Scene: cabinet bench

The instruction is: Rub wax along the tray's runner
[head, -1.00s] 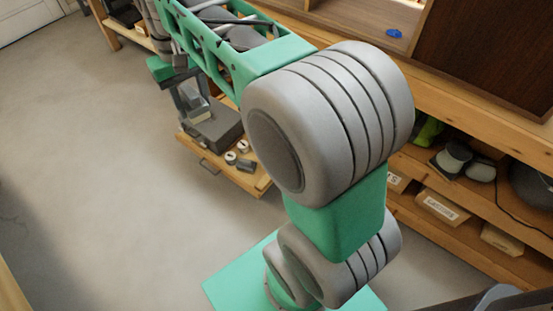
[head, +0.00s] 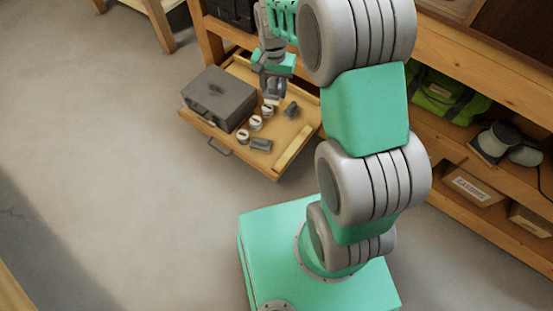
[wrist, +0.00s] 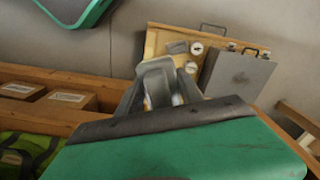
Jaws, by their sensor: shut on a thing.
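The wooden tray (head: 215,131) is pulled out from the bench, its metal handle at the front; it also shows in the wrist view (wrist: 152,45). A pale strip that looks like a runner (head: 292,150) lies along its right side. My gripper (head: 272,95) is over the tray's middle, pointing down. It is shut on a small pale piece that I take for the wax; the fingers hide most of it. In the wrist view my gripper (wrist: 160,85) shows pale bits between its fingers. I cannot tell whether the piece touches anything.
A grey toolbox (head: 219,98) fills the tray's left. White-topped tins (head: 255,122) and dark blocks (head: 261,145) stand by my gripper. A green bag (head: 440,95) and labelled boxes (head: 474,187) sit on the right shelf. The floor left of the tray is clear.

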